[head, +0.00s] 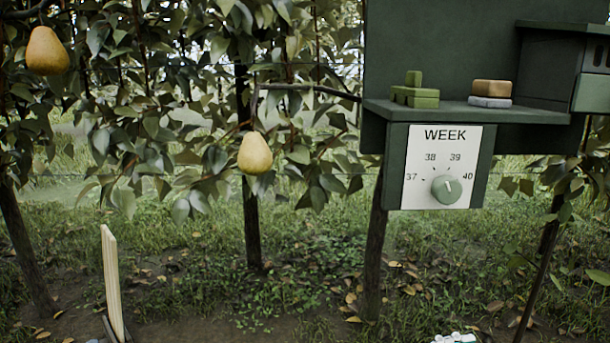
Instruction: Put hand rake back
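I cannot make out a hand rake for certain in the head view. A pale wooden upright piece (113,285) stands at the lower left, leaning slightly, with its foot at a dark base cut off by the bottom edge. I cannot tell whether it is a handle or a stake. Neither of my grippers can be recognised in the picture.
A dark green board with a shelf (460,110) stands at the right, holding green blocks (415,95) and a tan block (492,87) on a grey one. Below is a WEEK dial (446,189). Pears (47,50) (255,153) hang at the left and centre. Grass and leaves cover the ground.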

